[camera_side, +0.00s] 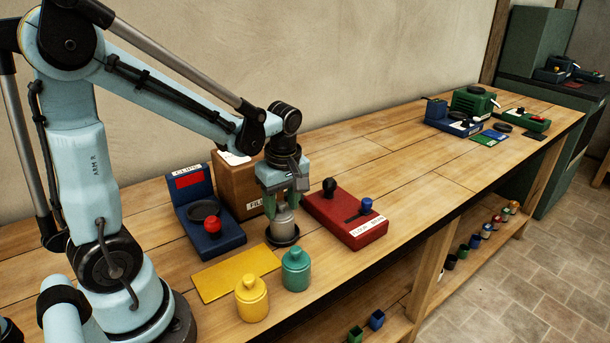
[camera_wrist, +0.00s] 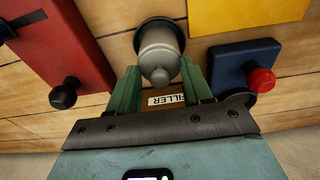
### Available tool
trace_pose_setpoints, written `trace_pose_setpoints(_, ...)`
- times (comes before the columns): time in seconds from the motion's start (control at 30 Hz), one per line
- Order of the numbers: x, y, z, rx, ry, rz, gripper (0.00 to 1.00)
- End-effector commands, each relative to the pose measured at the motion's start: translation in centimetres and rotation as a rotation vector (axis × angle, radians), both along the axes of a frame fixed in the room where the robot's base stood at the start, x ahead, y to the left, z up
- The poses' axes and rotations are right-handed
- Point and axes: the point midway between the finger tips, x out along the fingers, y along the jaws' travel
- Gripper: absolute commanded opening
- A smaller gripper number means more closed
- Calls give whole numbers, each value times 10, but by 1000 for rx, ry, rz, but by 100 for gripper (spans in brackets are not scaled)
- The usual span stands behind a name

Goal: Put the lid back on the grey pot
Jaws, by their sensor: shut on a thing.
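The grey pot (camera_side: 284,226) stands upright on a small dark round base (camera_side: 271,239), between the blue and red devices. My gripper (camera_side: 284,204) points down over it, its green fingers shut on the grey lid (camera_wrist: 159,62). In the wrist view the fingers (camera_wrist: 160,68) lie on either side of the domed lid and its small knob. The lid is in line with the grey pot (camera_wrist: 158,38), at its mouth. I cannot tell whether it rests fully on the rim. The fingers partly hide the lid in the side view.
A blue device with a red knob (camera_side: 212,225) is at left, a red box with levers (camera_side: 350,218) at right. A brown box (camera_side: 237,187) stands behind. A yellow plate (camera_side: 235,274), yellow jar (camera_side: 252,299) and teal jar (camera_side: 296,270) are in front.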

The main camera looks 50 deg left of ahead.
Motion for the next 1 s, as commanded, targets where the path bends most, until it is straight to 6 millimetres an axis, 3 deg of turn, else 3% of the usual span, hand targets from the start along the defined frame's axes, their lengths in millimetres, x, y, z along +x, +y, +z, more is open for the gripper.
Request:
trace_pose_setpoints(0.23,0,0,0,0,0,0,20)
trace_pose_setpoints(0.27,0,0,0,0,0,0,52)
trace_pose_setpoints(0.43,0,0,0,0,0,0,79)
trace_pose_setpoints(0.63,0,0,0,0,0,0,79)
trace_pose_setpoints(0.8,0,0,0,0,0,0,100)
trace_pose_setpoints(1.0,0,0,0,0,0,0,100)
